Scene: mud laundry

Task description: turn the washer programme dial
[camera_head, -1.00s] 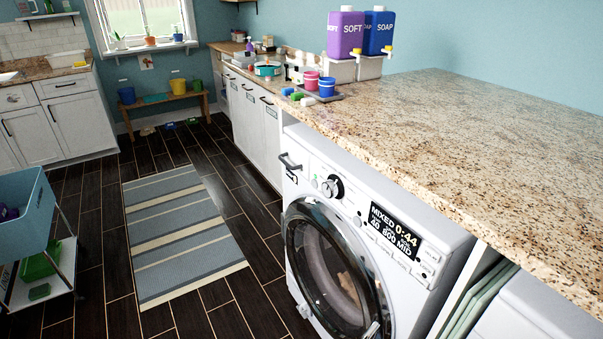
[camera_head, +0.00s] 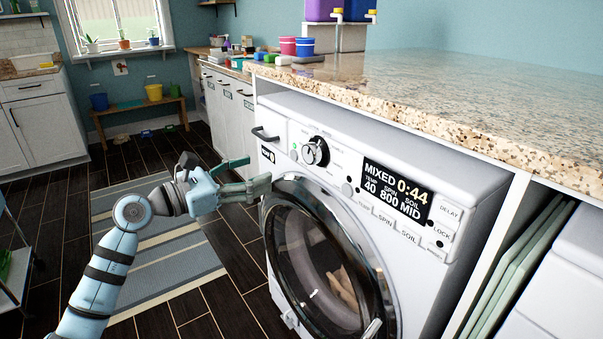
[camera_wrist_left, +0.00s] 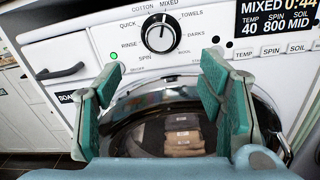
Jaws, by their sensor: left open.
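The washer programme dial (camera_head: 316,152) is a round black-rimmed knob with a silver face, on the upper left of the washer's white front panel. It also shows in the left wrist view (camera_wrist_left: 160,33), its mark pointing up near the MIXED label. The display (camera_head: 397,192) reads MIXED, 0:44, 40, 800, MID. My left gripper (camera_head: 259,175) is open and empty, left of and lower than the dial in the head view. In the left wrist view its teal-padded fingers (camera_wrist_left: 161,70) stand wide apart, with the dial beyond and above the gap between them. My right gripper is out of view.
The round glass door (camera_head: 325,260) is closed below the panel, with cloth inside. A drawer handle (camera_head: 265,134) juts out left of the dial. The granite counter (camera_head: 470,100) overhangs the washer. The floor around the striped rug (camera_head: 150,250) is open.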

